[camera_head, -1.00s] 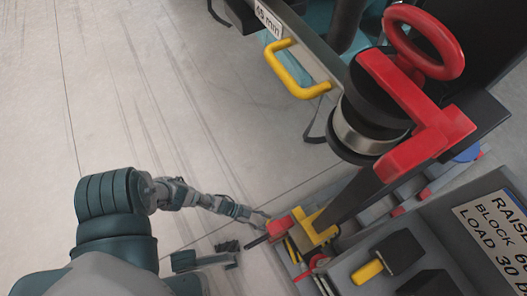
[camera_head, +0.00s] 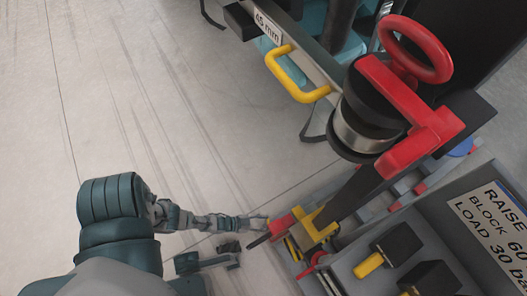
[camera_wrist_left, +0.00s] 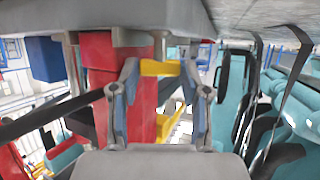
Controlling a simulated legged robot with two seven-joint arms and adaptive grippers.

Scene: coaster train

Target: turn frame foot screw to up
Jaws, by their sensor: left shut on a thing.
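My left arm reaches in from the left in the head view. Its gripper (camera_head: 262,224) is small there, at the near end of a red block (camera_head: 284,226) beside a yellow bracket (camera_head: 314,226). In the left wrist view the two fingers (camera_wrist_left: 160,78) stand on either side of a short yellow bar (camera_wrist_left: 160,67), and the gripper is shut on it. A tall red part (camera_wrist_left: 100,60) shows just left of the fingers. I cannot make out the foot screw's thread or which way it is turned. My right gripper is not in view.
A red handwheel (camera_head: 415,48) sits above a black and silver cylinder (camera_head: 360,130). A yellow handle (camera_head: 293,80) is on the frame beside it. A grey console with a label (camera_head: 493,222) and yellow-and-black levers (camera_head: 385,250) is at lower right. The floor at left is mostly open.

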